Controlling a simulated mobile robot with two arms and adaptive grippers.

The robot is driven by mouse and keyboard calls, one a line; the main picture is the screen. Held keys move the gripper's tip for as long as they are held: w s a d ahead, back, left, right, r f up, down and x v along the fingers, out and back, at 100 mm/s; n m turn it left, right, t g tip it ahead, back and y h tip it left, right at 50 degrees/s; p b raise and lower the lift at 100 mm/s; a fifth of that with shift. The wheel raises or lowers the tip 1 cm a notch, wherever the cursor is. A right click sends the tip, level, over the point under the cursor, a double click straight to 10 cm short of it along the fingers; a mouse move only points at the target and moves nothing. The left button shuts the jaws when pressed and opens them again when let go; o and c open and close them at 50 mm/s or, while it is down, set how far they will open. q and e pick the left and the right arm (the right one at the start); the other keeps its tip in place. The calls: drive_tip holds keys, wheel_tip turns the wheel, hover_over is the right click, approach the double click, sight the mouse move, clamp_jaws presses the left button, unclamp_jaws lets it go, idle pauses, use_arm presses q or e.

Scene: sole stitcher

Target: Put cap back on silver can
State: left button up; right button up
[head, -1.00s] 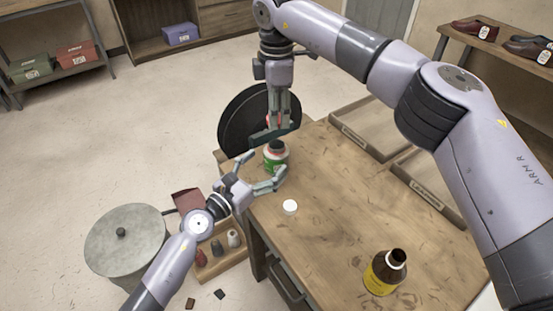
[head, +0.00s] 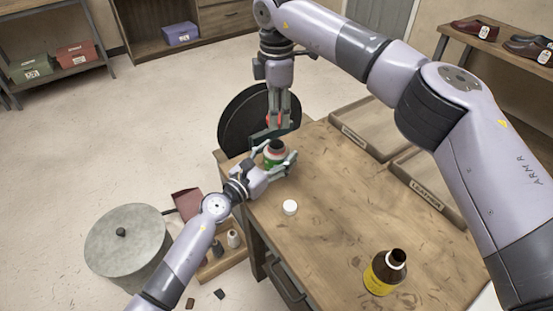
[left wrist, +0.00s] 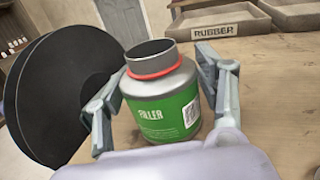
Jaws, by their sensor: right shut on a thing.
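The silver can (head: 274,150) with a green label stands upright at the table's back left corner. In the left wrist view the can (left wrist: 160,105) reads "FILLER", has a red ring round its neck and is open on top. My left gripper (head: 284,163) has its fingers on either side of the can; in the left wrist view its fingers (left wrist: 165,105) are spread around it, without a clear grip. My right gripper (head: 276,124) points down above the can, shut on a small red thing, seemingly the cap, mostly hidden by the fingers.
A white cap (head: 290,207) lies on the table (head: 330,230). An open yellow-labelled bottle (head: 379,279) stands at the front right. Trays (head: 349,136) line the back right. A black disc (head: 232,121) stands behind the can. The table's middle is mostly clear.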

use_arm(q)
drive_tip(key=c, duration=1.4)
drive_tip(key=shift+o, duration=0.2)
use_arm(e)
drive_tip(key=shift+f, duration=2.5)
drive_tip(key=shift+f, duration=0.1)
drive_tip(key=shift+f, duration=0.8)
use_arm(q)
clamp_jaws()
use_arm(e)
drive_tip(key=shift+f, duration=0.55)
